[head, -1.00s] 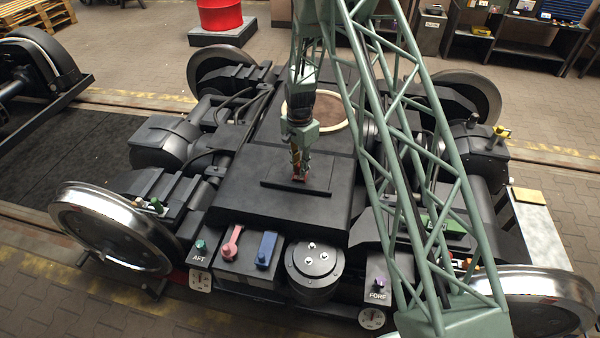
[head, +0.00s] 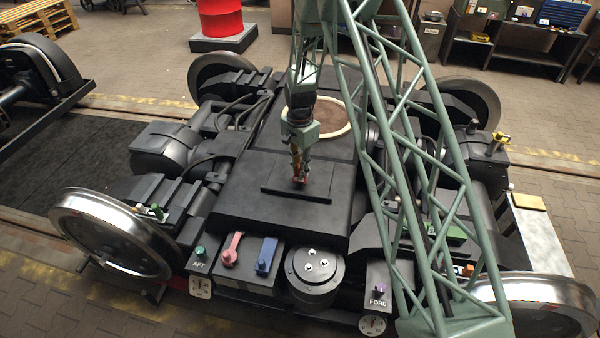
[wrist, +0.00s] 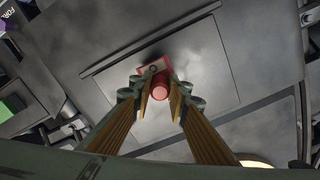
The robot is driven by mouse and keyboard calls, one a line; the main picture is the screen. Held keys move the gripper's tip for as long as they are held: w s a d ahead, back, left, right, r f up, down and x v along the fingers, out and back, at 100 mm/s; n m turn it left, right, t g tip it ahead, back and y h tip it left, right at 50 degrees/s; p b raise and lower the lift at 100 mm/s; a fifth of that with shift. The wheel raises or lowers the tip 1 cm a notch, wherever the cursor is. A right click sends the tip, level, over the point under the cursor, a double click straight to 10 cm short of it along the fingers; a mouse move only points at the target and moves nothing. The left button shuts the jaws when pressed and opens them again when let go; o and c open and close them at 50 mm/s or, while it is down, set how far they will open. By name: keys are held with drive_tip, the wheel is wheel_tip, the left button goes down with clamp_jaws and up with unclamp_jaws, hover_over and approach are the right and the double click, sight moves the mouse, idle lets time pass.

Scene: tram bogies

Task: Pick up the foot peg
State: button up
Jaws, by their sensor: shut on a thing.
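The foot peg (wrist: 160,92) is a red round peg with a flat red end plate that has a round mark or hole. In the wrist view it sits between the fingertips of my gripper (wrist: 160,98). My gripper is shut on it. In the head view my gripper (head: 300,179) points down over the dark flat cover of the bogie (head: 260,210), and only a small bit of red shows at its tips. I cannot tell whether the peg touches the cover or hangs just above it.
A thin raised strip (head: 275,192) crosses the cover below my gripper. Along the front stand a pink lever (head: 231,250), a blue lever (head: 266,255) and a round black housing (head: 314,273). A round opening (head: 330,117) lies behind. Shiny wheels (head: 110,235) stand at the corners.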

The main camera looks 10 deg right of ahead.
drive_tip(key=shift+r, duration=0.5)
drive_tip(key=shift+s+d, duration=0.1)
drive_tip(key=shift+s, duration=0.2)
drive_tip(key=s+d+r, duration=0.1)
drive_tip(key=s+d, duration=0.2)
drive_tip(key=s, duration=1.2)
drive_tip(key=shift+d+r+p, duration=0.2)
drive_tip(key=shift+r+p, duration=0.05)
drive_tip(key=shift+p, duration=0.2)
drive_tip(key=w+a+r+n, duration=0.1)
drive_tip(key=w+r+n, duration=0.1)
drive_tip(key=r+n, duration=0.4)
drive_tip(key=w+a+r+n, duration=0.2)
drive_tip(key=r+n, duration=0.4)
drive_tip(key=r, duration=0.4)
drive_tip(key=shift+w+a+r, duration=0.2)
drive_tip(key=shift+w+r, duration=0.2)
drive_tip(key=shift+w, duration=0.45)
